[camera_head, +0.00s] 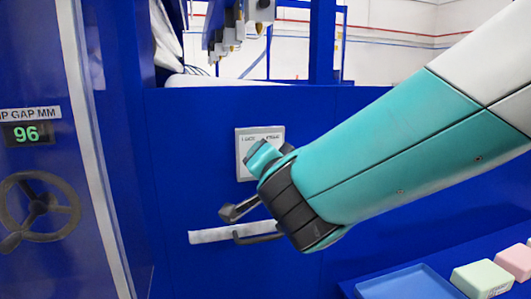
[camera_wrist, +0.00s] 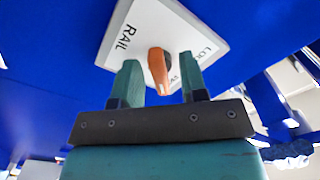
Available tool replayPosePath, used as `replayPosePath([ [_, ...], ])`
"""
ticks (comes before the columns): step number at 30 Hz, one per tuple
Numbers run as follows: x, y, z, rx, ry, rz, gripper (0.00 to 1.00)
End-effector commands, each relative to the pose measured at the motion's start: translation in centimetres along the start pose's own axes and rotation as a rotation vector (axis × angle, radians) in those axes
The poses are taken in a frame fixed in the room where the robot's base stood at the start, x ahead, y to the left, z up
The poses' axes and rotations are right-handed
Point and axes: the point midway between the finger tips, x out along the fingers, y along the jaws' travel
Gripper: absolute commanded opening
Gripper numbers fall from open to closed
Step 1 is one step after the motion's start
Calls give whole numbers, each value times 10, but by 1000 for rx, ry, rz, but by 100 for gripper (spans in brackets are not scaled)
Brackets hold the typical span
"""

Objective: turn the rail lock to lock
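The rail lock is an orange knob (camera_wrist: 158,70) on a white plate (camera_wrist: 165,32) that reads RAIL, with further lettering partly covered. In the wrist view the knob points down between the two fingers of my gripper (camera_wrist: 160,82), with a small gap on each side. The fingers are apart. In the head view the plate (camera_head: 243,136) is on a blue panel, and my gripper (camera_head: 262,158) is in front of its lower part. The knob is hidden there behind the gripper.
A pale bar (camera_head: 210,236) runs along the blue panel below the plate, close under my gripper. At left are a handwheel (camera_head: 38,207) and a display (camera_head: 28,134) reading 96. A blue tray (camera_head: 405,284) and foam blocks (camera_head: 482,278) lie at lower right.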

Motion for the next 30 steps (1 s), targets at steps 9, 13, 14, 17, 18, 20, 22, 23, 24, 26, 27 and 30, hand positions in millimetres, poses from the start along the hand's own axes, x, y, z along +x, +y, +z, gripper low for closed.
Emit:
replayPosePath([
  [9,0,0,0,0,0,0,16],
  [13,0,0,0,-1,0,0,0],
  [14,0,0,0,-1,0,0,0],
  [17,0,0,0,-2,0,1,0],
  [18,0,1,0,-5,0,1,0],
  [20,0,1,1,-14,0,1,0],
  [22,0,1,1,-29,-1,0,0],
  [23,0,2,1,-39,-1,0,0],
  [24,0,2,2,-53,-1,0,0],
  [26,0,2,2,-82,-1,-1,0],
  [27,0,2,2,-105,0,-1,0],
  [30,0,3,3,-175,-1,-1,0],
])
